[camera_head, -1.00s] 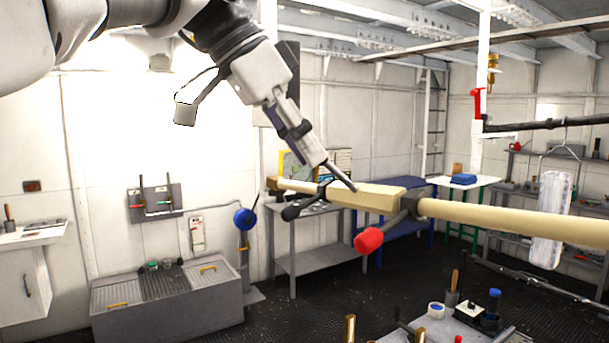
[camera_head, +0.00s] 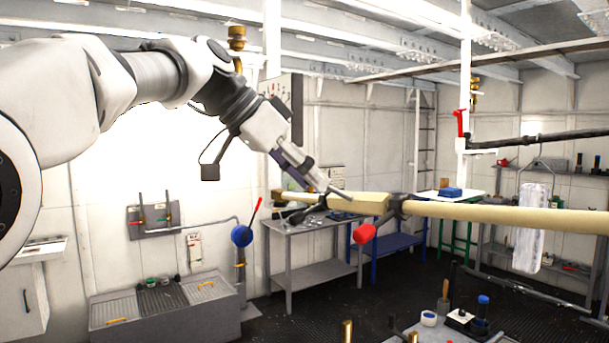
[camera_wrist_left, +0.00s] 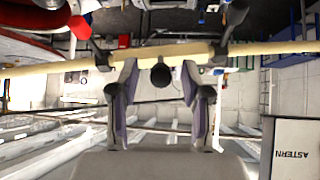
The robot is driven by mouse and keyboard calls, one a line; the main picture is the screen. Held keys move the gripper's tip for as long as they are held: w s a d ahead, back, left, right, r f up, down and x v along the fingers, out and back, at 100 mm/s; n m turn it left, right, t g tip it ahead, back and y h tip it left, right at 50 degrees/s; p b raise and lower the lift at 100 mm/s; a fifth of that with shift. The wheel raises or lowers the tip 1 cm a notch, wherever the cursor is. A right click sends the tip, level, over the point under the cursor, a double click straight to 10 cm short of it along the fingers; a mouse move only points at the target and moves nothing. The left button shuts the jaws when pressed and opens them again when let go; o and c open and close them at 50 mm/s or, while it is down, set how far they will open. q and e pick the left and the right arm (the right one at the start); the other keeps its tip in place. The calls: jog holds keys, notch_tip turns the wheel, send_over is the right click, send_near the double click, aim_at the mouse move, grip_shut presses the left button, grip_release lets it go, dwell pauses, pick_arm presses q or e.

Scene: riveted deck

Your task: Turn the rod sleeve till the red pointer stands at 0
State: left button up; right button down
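The pale rod (camera_head: 500,214) crosses the head view, with a thicker square sleeve (camera_head: 362,203) on it. A dark collar at the sleeve's right end carries an arm with a red knob (camera_head: 364,233), angled down and left. The red knob also shows at the upper left of the left wrist view (camera_wrist_left: 78,26). A black-tipped arm (camera_head: 285,219) stands near the sleeve's left end. My left gripper (camera_head: 340,192) is at the sleeve from above. In the left wrist view its fingers (camera_wrist_left: 158,84) are spread, with a dark round knob (camera_wrist_left: 160,75) between them. I see no scale with a 0.
A grey bench (camera_head: 310,270) and a blue bench (camera_head: 390,248) stand behind the rod. A small table (camera_head: 455,333) with tools is at the lower right. Dark floor lies between.

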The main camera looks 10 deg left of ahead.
pick_arm(q)
jog(key=v, duration=1.2)
jog(key=shift+f, duration=0.1)
